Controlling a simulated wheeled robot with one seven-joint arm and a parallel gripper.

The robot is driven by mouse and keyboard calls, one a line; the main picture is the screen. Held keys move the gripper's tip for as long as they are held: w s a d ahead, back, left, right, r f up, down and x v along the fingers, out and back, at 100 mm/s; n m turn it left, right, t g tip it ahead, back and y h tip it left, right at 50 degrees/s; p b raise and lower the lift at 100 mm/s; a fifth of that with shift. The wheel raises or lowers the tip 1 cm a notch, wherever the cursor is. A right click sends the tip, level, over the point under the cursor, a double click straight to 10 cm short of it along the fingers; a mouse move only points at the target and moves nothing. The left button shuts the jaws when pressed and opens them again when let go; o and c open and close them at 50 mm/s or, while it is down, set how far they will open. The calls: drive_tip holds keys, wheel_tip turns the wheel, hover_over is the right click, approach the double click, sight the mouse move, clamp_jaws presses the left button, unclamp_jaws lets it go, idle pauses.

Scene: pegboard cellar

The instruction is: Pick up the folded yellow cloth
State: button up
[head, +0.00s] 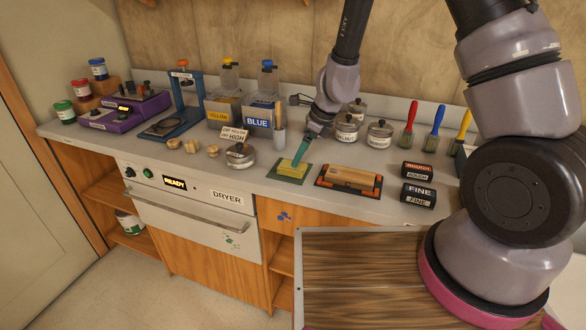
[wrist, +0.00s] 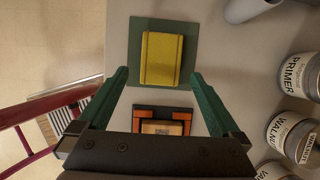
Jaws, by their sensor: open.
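The folded yellow cloth (head: 292,168) lies flat on a green mat (head: 281,176) on the grey counter. In the wrist view the cloth (wrist: 162,58) sits in the upper middle on the mat (wrist: 137,30). My gripper (head: 301,161) is over the cloth's back edge in the head view. In the wrist view its two green fingers (wrist: 158,82) are apart, one on each side below the cloth's near edge. I cannot tell the exact height of the fingertips above the counter.
An orange-black tray (head: 318,181) with a wooden block (head: 351,177) stands right of the mat. Labelled cans (head: 379,134) stand behind it. A round metal tin (head: 240,156) with a sign is to the left, with wooden knobs (head: 191,147). The counter's front edge is close to the mat.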

drive_tip(key=x, duration=0.5)
drive_tip(key=shift+w+a, duration=0.1)
drive_tip(key=shift+a, duration=0.2)
drive_tip(key=c, duration=1.4)
drive_tip(key=shift+o, duration=0.2)
drive_tip(key=shift+r, duration=0.1)
drive_tip(key=shift+r, duration=0.1)
wheel_tip(320, 180, up, 10)
